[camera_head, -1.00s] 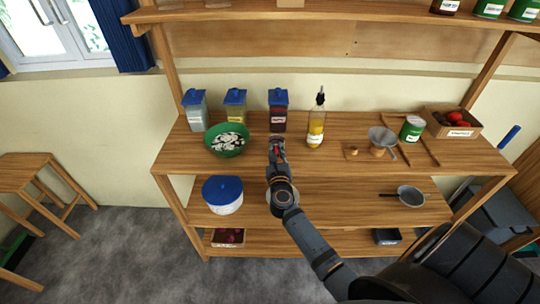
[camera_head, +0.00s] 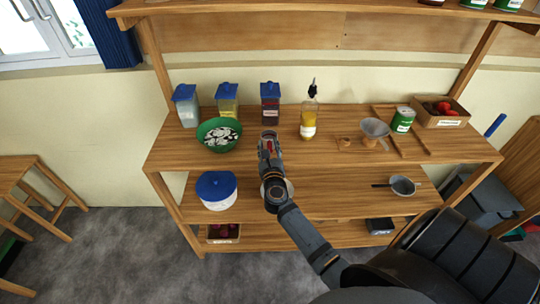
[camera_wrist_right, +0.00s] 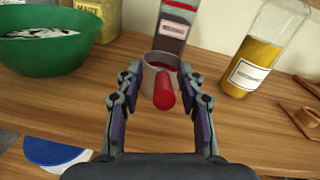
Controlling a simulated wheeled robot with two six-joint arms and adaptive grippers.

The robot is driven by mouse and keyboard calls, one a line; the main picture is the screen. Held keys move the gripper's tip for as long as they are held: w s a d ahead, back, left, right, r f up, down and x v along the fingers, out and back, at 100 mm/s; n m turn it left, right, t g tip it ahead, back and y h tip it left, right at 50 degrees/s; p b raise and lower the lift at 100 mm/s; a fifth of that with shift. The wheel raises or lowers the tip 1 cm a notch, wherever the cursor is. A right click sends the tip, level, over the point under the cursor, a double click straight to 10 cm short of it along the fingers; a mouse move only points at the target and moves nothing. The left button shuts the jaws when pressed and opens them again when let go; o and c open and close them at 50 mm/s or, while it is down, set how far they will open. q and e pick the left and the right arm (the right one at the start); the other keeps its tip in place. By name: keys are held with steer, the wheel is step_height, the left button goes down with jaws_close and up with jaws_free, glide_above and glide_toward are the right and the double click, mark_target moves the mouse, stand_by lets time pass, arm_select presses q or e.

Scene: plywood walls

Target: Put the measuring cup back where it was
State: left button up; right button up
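The measuring cup (camera_wrist_right: 158,80) is a small grey cup with a red handle, seen in the right wrist view. The handle points back toward the camera. My right gripper (camera_wrist_right: 161,72) has one finger on each side of the cup and looks closed on it. In the head view the right gripper (camera_head: 267,140) is at the front part of the upper wooden shelf (camera_head: 370,172), in front of the red-labelled jar (camera_head: 270,104). The red handle shows between the fingers. Whether the cup touches the shelf top is unclear. My left gripper is not in view.
A green bowl (camera_head: 218,144) stands left of the gripper, an oil bottle (camera_head: 309,120) to its right. A funnel (camera_head: 375,129), a green can (camera_head: 402,120) and a produce box (camera_head: 440,119) are further right. A blue-lidded pot (camera_head: 217,200) sits on the lower shelf.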

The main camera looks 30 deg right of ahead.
steer(key=b+v, duration=0.2)
steer(key=v, duration=0.9)
steer(key=shift+s+a, duration=0.15)
steer(key=shift+s, duration=0.05)
steer(key=shift+f, duration=0.1)
steer(key=s+a+f+n+g+y, duration=0.25)
steer(key=f+n, duration=0.55)
steer(key=f, duration=0.4)
steer(key=s+a+f+n+g+y, duration=0.1)
steer(key=s+a+f+n+y, duration=0.15)
steer(key=f+n, duration=0.75)
steer(key=s+a+f+n+g+y, duration=0.3)
steer(key=f+n, duration=0.4)
steer(key=f, duration=0.6)
steer(key=s+d+f+n+g, duration=0.2)
steer(key=s+f+n, duration=0.3)
steer(key=s, duration=0.5)
steer(key=s+d+f+n+g, duration=0.2)
steer(key=s+f+n+g, duration=0.1)
steer(key=s+f, duration=0.4)
steer(key=s+d+f+n+g, duration=0.2)
steer(key=s+f+n, duration=0.4)
steer(key=s, duration=0.7)
steer(key=shift+s+n+g, duration=0.2)
steer(key=shift+n+g, duration=0.1)
steer(key=shift+g, duration=0.25)
steer(key=shift+d, duration=0.1)
